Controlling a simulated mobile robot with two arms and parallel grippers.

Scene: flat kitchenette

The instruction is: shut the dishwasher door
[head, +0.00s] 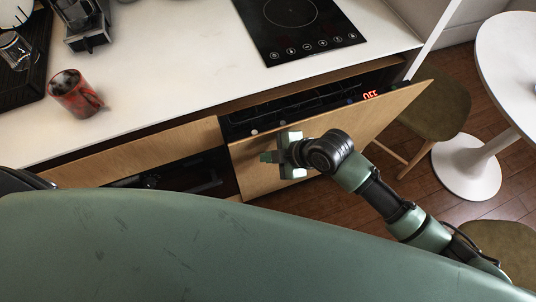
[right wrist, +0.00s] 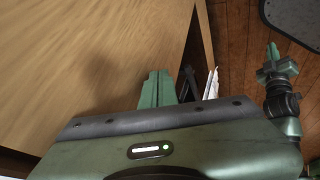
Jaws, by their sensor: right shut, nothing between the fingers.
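The dishwasher door (head: 330,125) is a light wooden panel with a black top edge and a red OFF display. In the head view it stands part open, tilted out from under the counter, with a dark gap behind its top edge. My right gripper (head: 291,155) is shut and empty at the outer face of the door, near its left side. I cannot tell whether it touches. In the right wrist view its fingers (right wrist: 165,89) are close to the wooden panel (right wrist: 90,60). My left gripper (right wrist: 275,68) shows small at the right of that view; its jaws are unclear.
A wooden front (head: 165,150) left of the door also has a dark gap beside it. A stool (head: 435,108) and a white round table (head: 510,60) stand at the right.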

